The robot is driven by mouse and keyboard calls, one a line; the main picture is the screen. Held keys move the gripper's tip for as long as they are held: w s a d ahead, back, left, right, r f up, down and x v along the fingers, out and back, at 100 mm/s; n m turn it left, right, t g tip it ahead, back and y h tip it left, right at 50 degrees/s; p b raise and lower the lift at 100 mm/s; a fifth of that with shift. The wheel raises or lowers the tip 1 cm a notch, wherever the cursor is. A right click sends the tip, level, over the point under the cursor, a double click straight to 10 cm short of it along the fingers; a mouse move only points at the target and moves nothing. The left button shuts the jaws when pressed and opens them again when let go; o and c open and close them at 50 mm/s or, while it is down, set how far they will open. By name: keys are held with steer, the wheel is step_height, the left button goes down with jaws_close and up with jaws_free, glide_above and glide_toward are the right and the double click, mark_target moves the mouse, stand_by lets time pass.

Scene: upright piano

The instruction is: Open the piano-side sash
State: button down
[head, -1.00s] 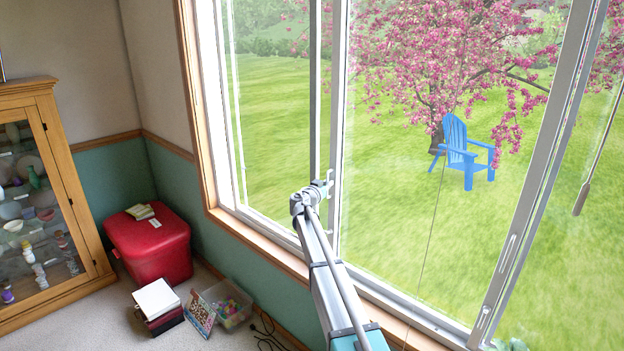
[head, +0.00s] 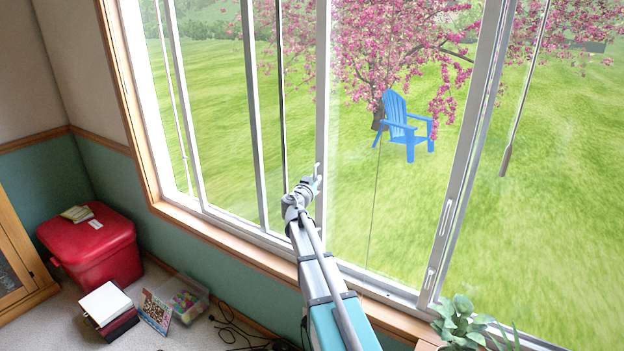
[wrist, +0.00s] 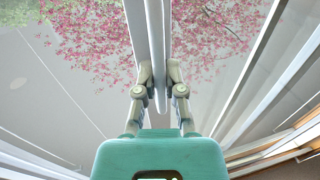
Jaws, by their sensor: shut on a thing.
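A wide sliding window fills the head view. My gripper (head: 315,183) is shut on a pale pull at the upright stile (head: 322,90) of the right-hand sash. In the wrist view both fingers (wrist: 160,76) close on the pale upright bar (wrist: 158,35) from either side. A grey upright (head: 251,100) stands apart to the left of the held stile, with a strip between them and a thin dark upright (head: 282,100) inside that strip. The right jamb (head: 470,150) is farther right. Part of the pull is hidden by the fingers.
The wooden sill (head: 240,250) runs below the window. A plant (head: 460,322) stands at its lower right. A red chest (head: 92,250), a clear bin (head: 184,298), boxes and dark cables lie on the floor at left. A wand (head: 506,160) hangs at right.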

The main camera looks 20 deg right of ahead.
steer(key=c, duration=0.7)
jaws_free()
steer(key=v, duration=1.2)
